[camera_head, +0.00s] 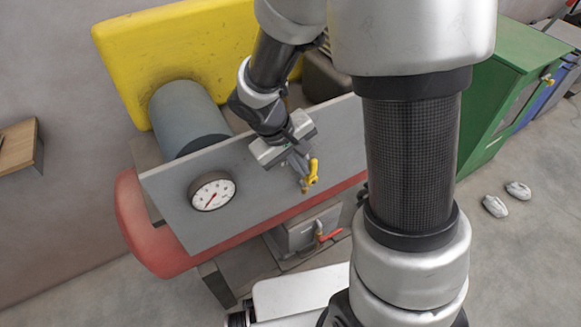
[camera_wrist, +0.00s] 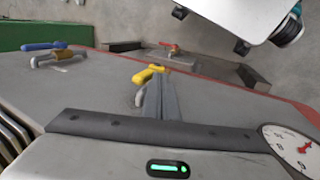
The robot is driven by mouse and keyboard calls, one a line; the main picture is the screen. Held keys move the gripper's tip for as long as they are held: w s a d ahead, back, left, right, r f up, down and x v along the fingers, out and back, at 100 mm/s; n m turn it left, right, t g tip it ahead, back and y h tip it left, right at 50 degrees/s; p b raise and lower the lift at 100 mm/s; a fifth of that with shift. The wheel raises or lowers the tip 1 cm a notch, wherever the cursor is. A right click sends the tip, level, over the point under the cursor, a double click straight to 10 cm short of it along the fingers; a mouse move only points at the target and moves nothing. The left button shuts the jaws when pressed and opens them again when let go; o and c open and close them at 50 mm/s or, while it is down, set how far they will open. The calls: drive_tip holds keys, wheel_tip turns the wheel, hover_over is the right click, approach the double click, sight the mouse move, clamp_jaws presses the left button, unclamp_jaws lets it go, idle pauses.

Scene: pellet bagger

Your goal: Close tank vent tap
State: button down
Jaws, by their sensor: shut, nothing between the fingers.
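A tap with a yellow lever (camera_head: 313,171) is mounted on the grey panel (camera_head: 235,180). It also shows in the wrist view (camera_wrist: 146,75), left of my fingertips. My gripper (camera_head: 301,172) is shut and empty, its fingers close beside the yellow lever. In the wrist view the closed fingers (camera_wrist: 160,80) reach toward the lever's right end; I cannot tell whether they touch it. A blue-lever tap (camera_wrist: 46,46) sits further left on the panel. A red-lever tap (camera_head: 327,235) is on a grey box below the panel. No label shows which tap is the tank vent.
A round dial gauge (camera_head: 212,191) is on the panel's left part. A red tank (camera_head: 150,235) lies below the panel. A yellow block (camera_head: 185,45) and a grey cylinder (camera_head: 187,115) stand behind.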

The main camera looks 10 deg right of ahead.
drive_tip(key=shift+d+r, duration=0.1)
drive_tip(key=shift+d, duration=0.05)
drive_tip(key=shift+w+d+r+y+p, duration=0.15)
drive_tip(key=shift+y+p, duration=0.25)
drive_tip(key=shift+p, duration=0.7)
